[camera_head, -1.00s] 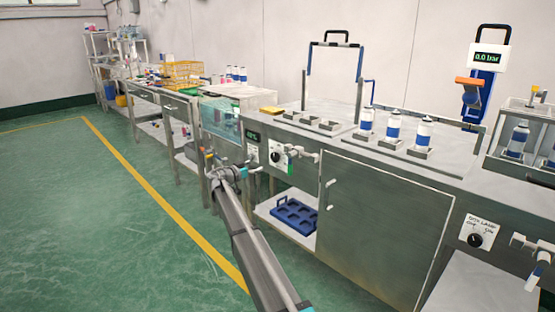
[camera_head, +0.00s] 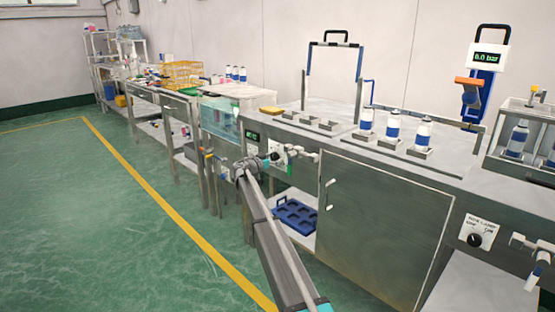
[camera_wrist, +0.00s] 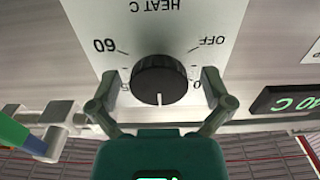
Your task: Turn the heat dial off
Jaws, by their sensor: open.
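The black heat dial (camera_wrist: 160,80) sits on a white plate (camera_wrist: 190,25) marked HEAT C, upside down in the wrist view. Its white pointer mark faces the bottom of the picture, away from the OFF and 60 labels. My gripper (camera_wrist: 159,84) is open, with one finger on each side of the dial. I cannot tell whether either finger touches it. The fingers partly cover the lower labels. In the head view my gripper (camera_head: 272,158) is at the white plate (camera_head: 279,147) on the bench front, and the dial is largely hidden.
A green-lit display (camera_wrist: 291,98) beside the plate reads about 40 C. A metal valve fitting (camera_wrist: 55,125) is on the other side of the dial. In the head view, a lamp dial (camera_head: 475,240) is far right and a blue tray (camera_head: 295,215) lies on the lower shelf.

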